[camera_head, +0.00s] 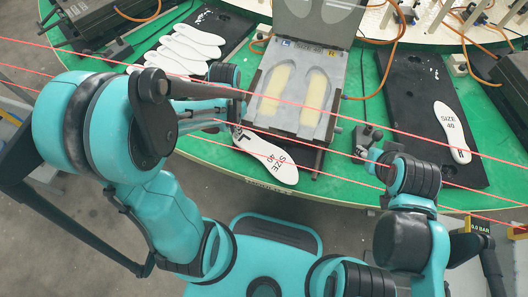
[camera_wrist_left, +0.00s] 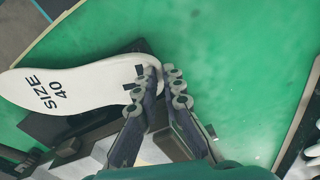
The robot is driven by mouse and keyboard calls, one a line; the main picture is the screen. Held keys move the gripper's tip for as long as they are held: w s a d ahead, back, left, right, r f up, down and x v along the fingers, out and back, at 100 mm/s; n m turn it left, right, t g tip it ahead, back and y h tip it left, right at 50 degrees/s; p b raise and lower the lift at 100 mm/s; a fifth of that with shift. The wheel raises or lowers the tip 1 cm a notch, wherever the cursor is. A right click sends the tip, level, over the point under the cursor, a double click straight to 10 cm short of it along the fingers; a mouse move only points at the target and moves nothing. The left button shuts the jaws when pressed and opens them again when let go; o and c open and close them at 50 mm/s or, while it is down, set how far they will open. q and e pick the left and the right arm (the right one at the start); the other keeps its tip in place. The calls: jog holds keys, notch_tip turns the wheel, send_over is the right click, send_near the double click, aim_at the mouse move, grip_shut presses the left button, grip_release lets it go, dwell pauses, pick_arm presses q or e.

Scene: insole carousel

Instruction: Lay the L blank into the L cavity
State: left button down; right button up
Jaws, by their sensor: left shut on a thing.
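The open mould has two cavities with pale yellow beds: the L cavity (camera_head: 275,84) on the left and the R cavity (camera_head: 313,98) on the right. Both hold no blank. My right gripper (camera_head: 368,142) is right of the mould; its fingers are too small to read.
Another white SIZE 40 insole (camera_head: 450,125) lies on a black board (camera_head: 400,75) at right. Several white insoles (camera_head: 180,52) lie on a black board at left. The mould's raised lid (camera_head: 318,18) stands behind the cavities. Orange hoses lie around it.

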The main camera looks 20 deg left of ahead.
pick_arm(q)
jog(key=shift+r, duration=0.1)
jog(key=shift+r+p, duration=0.95)
jog(key=shift+r, duration=0.1)
jog(key=shift+r+p, duration=0.4)
jog(key=shift+r, duration=0.1)
jog(key=shift+r+p, duration=0.75)
jog(key=shift+r, duration=0.15)
jog(key=shift+f, duration=0.1)
